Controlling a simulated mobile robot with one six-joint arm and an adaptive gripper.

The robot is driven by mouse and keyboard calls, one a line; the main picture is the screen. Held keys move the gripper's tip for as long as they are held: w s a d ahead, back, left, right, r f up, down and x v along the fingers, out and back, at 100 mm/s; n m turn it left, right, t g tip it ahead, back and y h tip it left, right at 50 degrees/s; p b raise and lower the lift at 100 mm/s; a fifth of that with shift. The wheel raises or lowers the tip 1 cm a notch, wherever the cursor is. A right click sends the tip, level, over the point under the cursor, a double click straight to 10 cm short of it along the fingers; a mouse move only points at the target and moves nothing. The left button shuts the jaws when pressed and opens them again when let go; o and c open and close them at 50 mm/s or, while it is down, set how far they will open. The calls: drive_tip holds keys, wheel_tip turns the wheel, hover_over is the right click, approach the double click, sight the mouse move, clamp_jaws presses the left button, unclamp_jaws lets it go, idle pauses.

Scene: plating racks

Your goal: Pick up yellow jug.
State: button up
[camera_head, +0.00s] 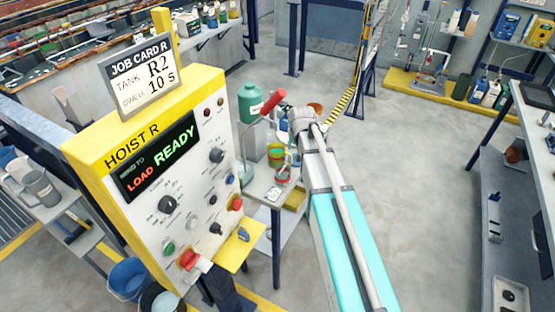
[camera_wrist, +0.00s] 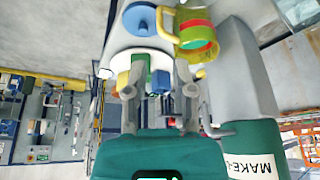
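The yellow jug (camera_head: 277,155) stands on a small grey table behind the hoist panel, with green and red showing on it. In the wrist view, a yellow jug with green and red parts (camera_wrist: 197,37) lies beyond the fingertips, up and to the right, its yellow handle on the left side. My gripper (camera_wrist: 158,68) is open, with its two grey fingers apart. Small blue, green and yellow items show between and beyond the fingers; I see nothing gripped. In the head view my arm reaches toward the table and its fingertips cannot be made out.
The yellow hoist panel (camera_head: 90,145) blocks the left. A red-handled item (camera_head: 273,102) is near my wrist. Open floor (camera_head: 420,150) lies to the right.

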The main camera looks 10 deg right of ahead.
sight(291, 158)
drive_tip(key=shift+b+x, duration=3.6)
drive_tip(key=shift+x, duration=0.5)
drive_tip(key=shift+f, duration=0.1)
drive_tip(key=shift+b+x, duration=2.4)
drive_tip(key=shift+x, duration=0.15)
clamp_jaws()
